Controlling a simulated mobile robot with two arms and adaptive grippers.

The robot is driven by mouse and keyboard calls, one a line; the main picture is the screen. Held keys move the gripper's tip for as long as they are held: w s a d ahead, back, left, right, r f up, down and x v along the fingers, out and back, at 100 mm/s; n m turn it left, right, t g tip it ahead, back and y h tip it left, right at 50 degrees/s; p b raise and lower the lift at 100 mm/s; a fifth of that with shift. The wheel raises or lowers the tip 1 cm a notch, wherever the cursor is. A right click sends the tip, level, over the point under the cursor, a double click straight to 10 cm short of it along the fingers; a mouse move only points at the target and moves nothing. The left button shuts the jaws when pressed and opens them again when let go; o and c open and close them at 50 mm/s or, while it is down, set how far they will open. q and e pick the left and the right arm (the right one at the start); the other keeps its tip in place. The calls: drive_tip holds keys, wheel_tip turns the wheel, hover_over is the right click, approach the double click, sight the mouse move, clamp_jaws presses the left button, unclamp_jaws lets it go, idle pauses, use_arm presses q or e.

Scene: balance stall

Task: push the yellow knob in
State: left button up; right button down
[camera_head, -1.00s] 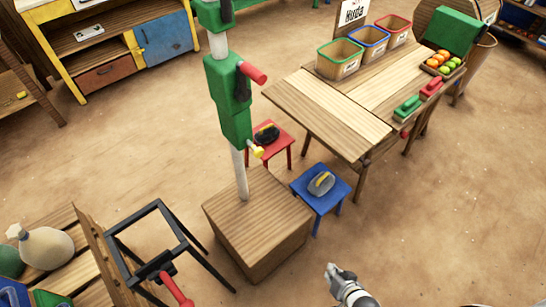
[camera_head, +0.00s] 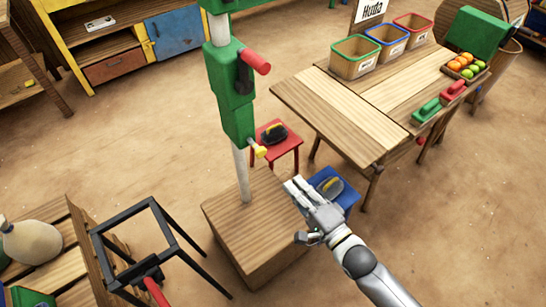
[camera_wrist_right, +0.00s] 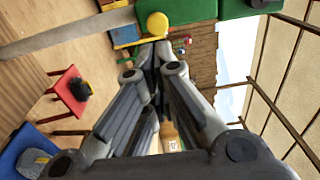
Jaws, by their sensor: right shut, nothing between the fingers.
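The yellow knob (camera_head: 261,151) sticks out from the lower end of the green housing (camera_head: 231,95) on a white upright pole. It also shows in the right wrist view (camera_wrist_right: 158,23), at the top, just beyond the fingertips. My right gripper (camera_head: 291,187) is shut and empty. In the head view it is below and to the right of the knob, and I see no contact. In the right wrist view the closed fingertips (camera_wrist_right: 153,50) point towards the knob and appear just below it in the picture. My left gripper is not in view.
The pole stands on a wooden block (camera_head: 245,235). A red stool (camera_head: 283,147) and a blue stool (camera_head: 350,197) stand close to the right. A wooden table (camera_head: 335,115) with bins is at the back right. A black frame (camera_head: 140,215) stands at the lower left.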

sight(265, 150)
drive_tip(key=x, duration=1)
drive_tip(key=shift+w+a+p, duration=0.2)
drive_tip(key=shift+w+p, duration=0.1)
drive_tip(key=shift+p, duration=0.15)
drive_tip(key=b+x, duration=0.1)
drive_tip(key=x, duration=0.2)
drive_tip(key=shift+w+a, duration=0.2)
drive_tip(key=shift+w, duration=0.05)
drive_tip(key=shift+s+r, duration=0.1)
drive_tip(key=shift+r, duration=0.05)
